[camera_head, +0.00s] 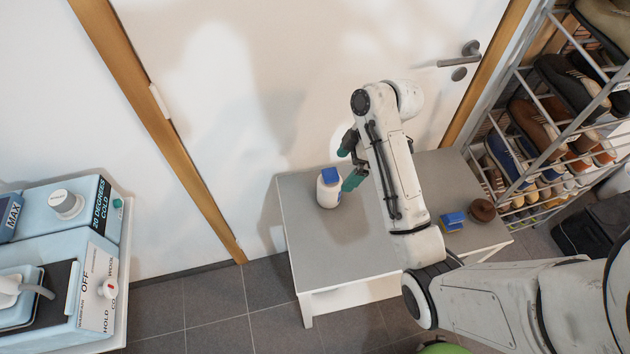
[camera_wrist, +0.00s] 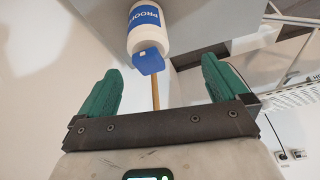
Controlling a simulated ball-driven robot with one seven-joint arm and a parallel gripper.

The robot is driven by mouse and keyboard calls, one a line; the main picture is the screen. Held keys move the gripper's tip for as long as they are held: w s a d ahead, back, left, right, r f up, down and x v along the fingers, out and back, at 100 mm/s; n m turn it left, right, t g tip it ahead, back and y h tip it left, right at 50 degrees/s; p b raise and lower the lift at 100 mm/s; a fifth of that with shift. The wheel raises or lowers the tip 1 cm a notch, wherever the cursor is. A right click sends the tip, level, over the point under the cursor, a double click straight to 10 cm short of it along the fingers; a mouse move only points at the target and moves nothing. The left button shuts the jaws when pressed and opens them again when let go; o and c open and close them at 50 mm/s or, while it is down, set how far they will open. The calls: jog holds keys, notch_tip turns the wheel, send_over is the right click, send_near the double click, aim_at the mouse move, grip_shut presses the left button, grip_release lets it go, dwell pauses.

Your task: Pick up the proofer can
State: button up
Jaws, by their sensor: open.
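The proofer can (camera_head: 328,190) is a white bottle with a blue cap, standing upright at the left part of a grey table. In the wrist view the can (camera_wrist: 149,36) shows its blue label with part of its name, ahead of my gripper and between the lines of its fingers. My gripper (camera_head: 350,162) has green fingertips and is beside the can, on its right. In the wrist view my gripper (camera_wrist: 158,92) is open, with nothing between its two fingers. Whether a finger touches the can I cannot tell.
The grey table (camera_head: 360,250) has clear room in front of the can. A blue object (camera_head: 452,221) and a brown round object (camera_head: 482,210) are at its right. A shoe rack (camera_head: 520,150) stands at the right. A white door (camera_head: 300,80) is behind. Light blue machines (camera_head: 75,255) stand at the left.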

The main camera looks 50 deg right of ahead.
aim_at(337, 173)
jog(key=shift+n, duration=0.3)
jog(key=w+f+b, duration=0.1)
jog(key=f+b, duration=0.1)
jog(key=w+f+b, duration=0.1)
jog(key=f, duration=0.1)
jog(key=shift+w+d+b, duration=0.15)
jog(key=shift+w+b, duration=0.05)
jog(key=shift+b, duration=0.2)
jog(key=shift+x, duration=2.9)
jog(key=shift+r, duration=0.1)
jog(key=shift+c, duration=0.3)
jog(key=c, duration=1.2)
jog(key=shift+c, duration=0.3)
jog(key=shift+r, duration=0.1)
